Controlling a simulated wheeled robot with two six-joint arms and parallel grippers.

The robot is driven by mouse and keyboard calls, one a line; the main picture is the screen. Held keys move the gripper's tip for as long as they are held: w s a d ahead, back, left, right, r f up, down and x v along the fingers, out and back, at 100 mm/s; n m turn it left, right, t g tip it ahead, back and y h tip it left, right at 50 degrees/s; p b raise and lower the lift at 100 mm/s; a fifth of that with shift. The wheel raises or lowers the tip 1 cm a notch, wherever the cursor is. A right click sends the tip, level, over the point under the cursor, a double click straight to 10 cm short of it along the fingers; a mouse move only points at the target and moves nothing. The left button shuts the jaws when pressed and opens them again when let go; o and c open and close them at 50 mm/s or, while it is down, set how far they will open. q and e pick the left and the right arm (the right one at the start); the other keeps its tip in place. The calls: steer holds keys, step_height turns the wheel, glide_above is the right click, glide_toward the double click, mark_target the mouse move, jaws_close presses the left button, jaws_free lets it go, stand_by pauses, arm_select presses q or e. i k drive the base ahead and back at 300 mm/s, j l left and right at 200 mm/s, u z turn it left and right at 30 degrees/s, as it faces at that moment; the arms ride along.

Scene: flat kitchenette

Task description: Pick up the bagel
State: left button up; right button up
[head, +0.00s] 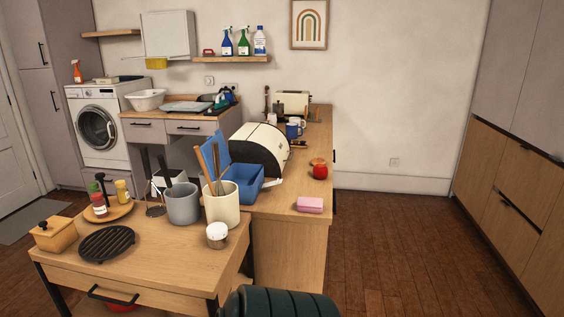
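A small tan-brown round thing (317,161), which looks like the bagel, lies on the wooden counter (285,207) near its right edge. It sits just behind a shiny red round item (320,172), which hides part of it. It is small in the head view, so I cannot make out a hole. Neither of my grippers shows in the head view.
A pink sponge-like block (310,204) lies nearer on the counter. A bread box (260,148) and an open blue box (243,178) stand left of the bagel. The near table holds a utensil crock (222,209). Floor right of the counter is clear.

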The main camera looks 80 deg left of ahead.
mark_target(318, 160)
steer(key=j+u, duration=0.2)
steer(key=u, duration=2.3)
steer(key=i+l+z, duration=0.55)
steer(key=i+l, duration=0.15)
steer(key=i, duration=0.35)
steer(key=i+l+z, duration=0.15)
steer(key=i+z, duration=0.15)
steer(key=i, duration=0.25)
steer(key=i+z, duration=0.25)
steer(key=i, duration=0.3)
steer(key=i+l+u, duration=0.1)
steer(key=i+u, duration=0.3)
steer(key=i+l+u, duration=0.3)
steer(key=i+u, duration=0.15)
steer(key=i+l+u, duration=0.4)
